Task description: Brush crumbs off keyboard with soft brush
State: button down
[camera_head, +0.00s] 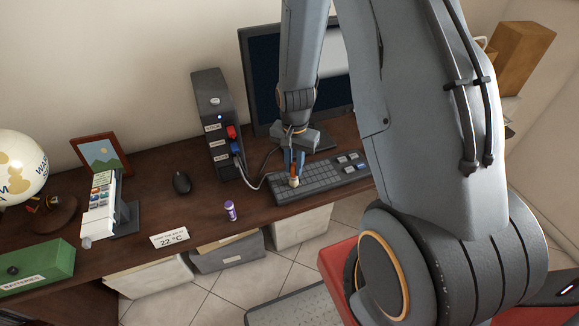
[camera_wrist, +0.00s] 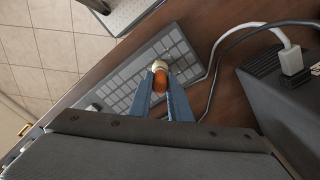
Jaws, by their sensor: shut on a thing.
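The dark grey keyboard (camera_head: 322,179) lies on the brown desk, left of my arm's lower link, with its right end partly hidden by that arm. It also shows in the wrist view (camera_wrist: 122,84). My gripper (camera_head: 296,170) is over the keyboard's left part, pointing down. In the wrist view, its blue fingers (camera_wrist: 161,92) are shut on the orange-brown handle of the soft brush (camera_wrist: 160,78). The brush's pale bristle end (camera_head: 294,182) is at the keyboard's left end; I cannot tell whether it touches the keys.
A black computer tower (camera_head: 219,122) with cables stands left of the keyboard, and a white cable (camera_head: 249,181) runs beside it. A monitor (camera_head: 264,79) stands behind. A mouse (camera_head: 182,183) and a purple bottle (camera_head: 230,211) are further left, with bare desk around them.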

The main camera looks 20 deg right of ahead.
jog(key=shift+d, duration=1.9)
jog(key=shift+a, duration=0.1)
jog(key=shift+a+f+p, duration=0.15)
jog(key=shift+a+p, duration=0.15)
jog(key=shift+a, duration=3.45)
jog(key=shift+w, duration=0.75)
jog(key=shift+d, duration=3.9)
jog(key=shift+a, duration=0.1)
